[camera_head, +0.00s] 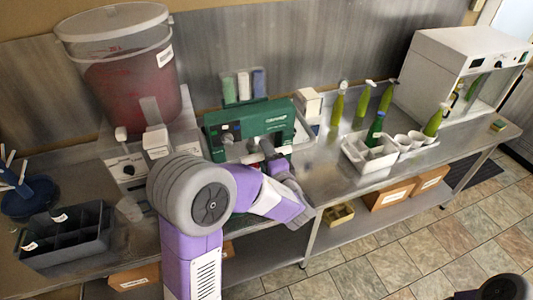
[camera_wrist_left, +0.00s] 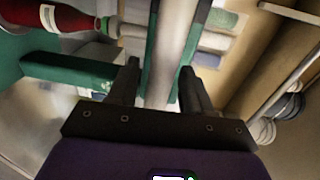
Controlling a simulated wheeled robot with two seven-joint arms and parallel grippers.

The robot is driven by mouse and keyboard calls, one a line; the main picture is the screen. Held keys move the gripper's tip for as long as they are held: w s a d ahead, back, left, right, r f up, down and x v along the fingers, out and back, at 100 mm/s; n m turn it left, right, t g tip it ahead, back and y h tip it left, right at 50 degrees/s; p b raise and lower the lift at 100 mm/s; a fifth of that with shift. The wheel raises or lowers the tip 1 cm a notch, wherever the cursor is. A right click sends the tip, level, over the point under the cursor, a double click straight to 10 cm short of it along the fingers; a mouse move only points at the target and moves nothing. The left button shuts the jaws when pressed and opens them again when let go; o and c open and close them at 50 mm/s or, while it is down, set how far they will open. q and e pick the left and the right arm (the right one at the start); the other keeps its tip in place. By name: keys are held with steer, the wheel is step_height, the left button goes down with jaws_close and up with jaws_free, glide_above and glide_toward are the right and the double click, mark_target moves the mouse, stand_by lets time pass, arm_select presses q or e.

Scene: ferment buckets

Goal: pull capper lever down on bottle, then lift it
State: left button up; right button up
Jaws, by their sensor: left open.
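The green capper (camera_head: 248,125) stands on the metal bench, left of its middle. In the left wrist view, a red bottle (camera_wrist_left: 55,18) with a white label shows at the upper left, its neck pointing right in the picture. My left gripper (camera_head: 263,150) is in front of the capper. In the left wrist view the gripper (camera_wrist_left: 160,78) is open, its two dark fingers apart. A pale bar with green edges (camera_wrist_left: 172,50) shows beyond and between the fingers. I cannot tell whether it is the lever or whether the fingers touch it. My right gripper is out of view.
A large red-filled bucket (camera_head: 125,75) stands left of the capper, with a dark divided crate (camera_head: 65,238) in front of it. To the right are several green bottles (camera_head: 362,100), a white tray (camera_head: 366,160) and a white cabinet (camera_head: 430,78). Boxes sit on the lower shelf.

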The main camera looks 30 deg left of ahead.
arm_select(q)
jaws_close()
steer(key=shift+r, duration=0.1)
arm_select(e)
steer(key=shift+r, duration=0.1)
